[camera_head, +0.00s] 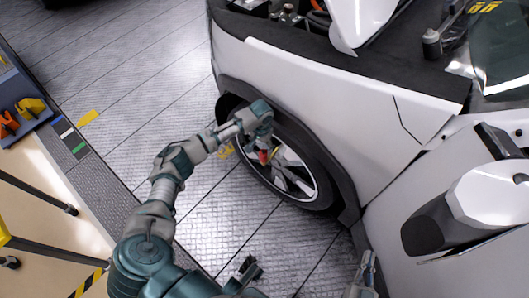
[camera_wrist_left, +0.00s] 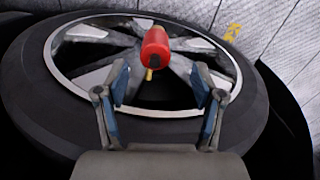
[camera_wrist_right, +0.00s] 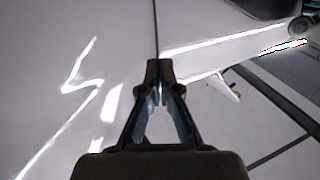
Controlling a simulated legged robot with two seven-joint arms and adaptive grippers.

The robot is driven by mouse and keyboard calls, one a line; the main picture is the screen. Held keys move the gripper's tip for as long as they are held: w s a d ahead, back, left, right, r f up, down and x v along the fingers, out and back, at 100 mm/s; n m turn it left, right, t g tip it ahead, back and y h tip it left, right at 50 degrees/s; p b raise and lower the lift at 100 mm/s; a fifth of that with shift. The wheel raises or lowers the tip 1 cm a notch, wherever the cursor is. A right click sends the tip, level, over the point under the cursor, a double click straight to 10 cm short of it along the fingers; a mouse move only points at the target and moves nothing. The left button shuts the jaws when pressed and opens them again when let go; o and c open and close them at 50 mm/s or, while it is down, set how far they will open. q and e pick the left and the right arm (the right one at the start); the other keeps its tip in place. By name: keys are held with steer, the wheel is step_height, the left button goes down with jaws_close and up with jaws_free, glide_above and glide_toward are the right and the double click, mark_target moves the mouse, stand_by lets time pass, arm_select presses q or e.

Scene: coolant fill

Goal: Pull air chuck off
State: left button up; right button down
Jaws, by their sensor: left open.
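The red air chuck (camera_wrist_left: 155,48) with a small brass-coloured end stands at the wheel rim in the left wrist view. In the head view it is a small red spot (camera_head: 263,157) over the spokes. My left gripper (camera_wrist_left: 160,84) is open, its fingers spread to both sides just short of the chuck and not touching it. In the head view this gripper (camera_head: 265,142) hangs in front of the tyre's upper part. I cannot tell whether the chuck is seated on the valve. My right gripper (camera_wrist_right: 160,75) has its fingertips together, empty, before a white body panel.
The white car (camera_head: 345,95) fills the right side, with its front wheel (camera_head: 323,160) below the arch and a side mirror (camera_head: 485,195) jutting out. A bench with a blue tray (camera_head: 30,108) is at the left. Open metal floor (camera_head: 130,75) lies between.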

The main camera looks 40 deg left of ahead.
mark_target(263, 153)
arm_select(q)
steer(key=f, duration=0.2)
steer(key=d+f+b, duration=0.1)
steer(key=f, duration=0.2)
steer(key=shift+a+f+b, duration=0.1)
steer(key=shift+f+b, duration=0.1)
steer(key=shift+b, duration=0.1)
steer(key=shift+a, duration=0.2)
steer(key=shift+f, duration=0.1)
steer(key=shift+c, duration=0.2)
steer(key=c, duration=0.4)
steer(key=shift+d, duration=0.1)
steer(key=c, duration=0.8)
steer(key=o, duration=0.6)
steer(key=c, duration=0.4)
arm_select(e)
steer(key=r+t, duration=0.2)
steer(key=r, duration=0.1)
steer(key=r+t+y, duration=0.1)
steer(key=r+t, duration=0.1)
steer(key=shift+s+d, duration=0.1)
steer(key=shift+s, duration=0.3)
arm_select(q)
steer(key=shift+r+p, duration=0.45)
arm_select(e)
steer(key=shift+r, duration=0.5)
